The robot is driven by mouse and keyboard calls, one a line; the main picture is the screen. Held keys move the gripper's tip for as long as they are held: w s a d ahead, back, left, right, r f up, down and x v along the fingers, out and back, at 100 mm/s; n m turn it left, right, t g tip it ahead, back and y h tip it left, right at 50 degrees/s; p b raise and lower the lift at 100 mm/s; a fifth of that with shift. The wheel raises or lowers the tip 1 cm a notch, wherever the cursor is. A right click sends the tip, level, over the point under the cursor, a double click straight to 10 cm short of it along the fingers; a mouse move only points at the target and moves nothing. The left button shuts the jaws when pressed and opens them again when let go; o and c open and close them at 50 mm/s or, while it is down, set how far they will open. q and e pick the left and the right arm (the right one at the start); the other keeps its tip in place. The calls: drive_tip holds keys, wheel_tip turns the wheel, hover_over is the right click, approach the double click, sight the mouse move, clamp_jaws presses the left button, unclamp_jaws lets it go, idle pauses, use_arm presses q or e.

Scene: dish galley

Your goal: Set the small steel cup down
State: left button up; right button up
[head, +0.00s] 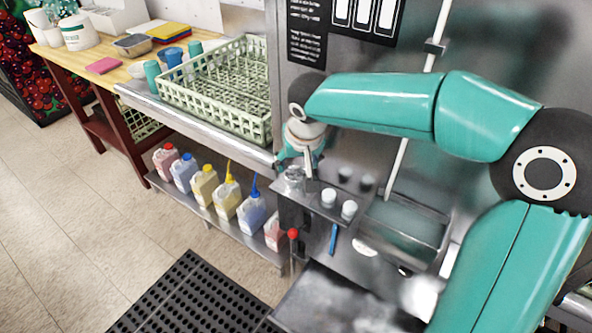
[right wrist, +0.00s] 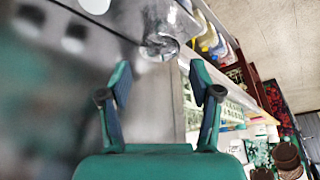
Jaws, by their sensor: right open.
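The small steel cup (head: 293,176) stands on a steel ledge (head: 318,205) in the middle of the head view. It also shows in the right wrist view (right wrist: 160,46), just beyond the fingertips and roughly centred between them. My right gripper (head: 297,163) is directly above and behind the cup in the head view. Its two fingers are spread wide in the right wrist view (right wrist: 160,72), with nothing between them. Whether a fingertip touches the cup I cannot tell. My left gripper is not in view.
Two white-topped cups (head: 329,197) stand on the ledge right of the steel cup. A sink basin (head: 405,228) lies further right. A pale green dish rack (head: 215,85) is on the counter to the left. Several coloured bottles (head: 204,186) line the shelf below.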

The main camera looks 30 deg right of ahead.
drive_tip(key=v, duration=0.5)
idle(0.4)
